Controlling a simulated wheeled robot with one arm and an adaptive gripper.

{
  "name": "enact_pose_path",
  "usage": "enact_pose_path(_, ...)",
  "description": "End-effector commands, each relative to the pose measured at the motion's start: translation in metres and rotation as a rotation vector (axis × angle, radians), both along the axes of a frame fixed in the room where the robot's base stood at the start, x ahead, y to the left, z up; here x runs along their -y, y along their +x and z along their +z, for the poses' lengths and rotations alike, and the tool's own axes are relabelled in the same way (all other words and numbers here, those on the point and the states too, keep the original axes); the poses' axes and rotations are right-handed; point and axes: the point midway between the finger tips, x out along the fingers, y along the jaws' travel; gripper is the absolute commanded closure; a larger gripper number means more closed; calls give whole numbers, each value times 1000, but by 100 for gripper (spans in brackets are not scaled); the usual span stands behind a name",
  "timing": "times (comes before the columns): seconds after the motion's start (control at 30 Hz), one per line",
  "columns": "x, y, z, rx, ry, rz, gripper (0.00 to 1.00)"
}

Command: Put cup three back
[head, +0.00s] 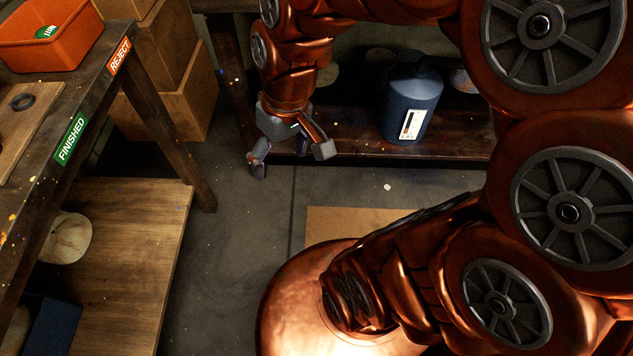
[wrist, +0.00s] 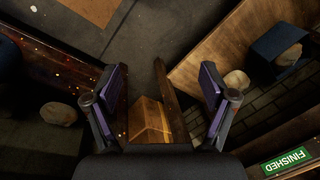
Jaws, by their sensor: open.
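I cannot make out cup three in either view. My gripper (head: 291,158) hangs at the upper middle of the head view, in front of the low shelf. Its fingers are spread and empty. In the wrist view my gripper (wrist: 162,84) also shows open, with nothing between the fingers. A dark ring (head: 22,102) lies on a wooden board (head: 30,125) on the bench at left. An orange bin (head: 70,55) with a green-topped thing (head: 46,32) in it stands at the bench's far end, near the REJECT label (head: 119,56).
A FINISHED label (head: 70,139) marks the bench edge. A pale round object (head: 67,237) sits on the lower shelf (head: 150,230). A dark blue jug (head: 411,100) stands on the low back shelf. Cardboard boxes (head: 180,90) are stacked behind the bench. The grey floor (head: 235,230) between is open.

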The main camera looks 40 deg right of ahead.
Motion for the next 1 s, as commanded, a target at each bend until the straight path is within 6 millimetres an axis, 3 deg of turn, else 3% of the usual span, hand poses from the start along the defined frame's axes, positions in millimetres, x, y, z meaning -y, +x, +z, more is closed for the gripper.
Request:
enact_pose_path(0.03,-1,-23,-5,-59,-44,-6,17)
enact_pose_path(0.1,1,-51,-11,-134,-95,-28,17)
enact_pose_path(0.2,6,-78,-16,-207,-151,-58,17)
enact_pose_path(0.3,10,-92,-17,-243,-182,-75,17)
enact_pose_path(1.0,11,-95,-17,-249,-189,-83,17)
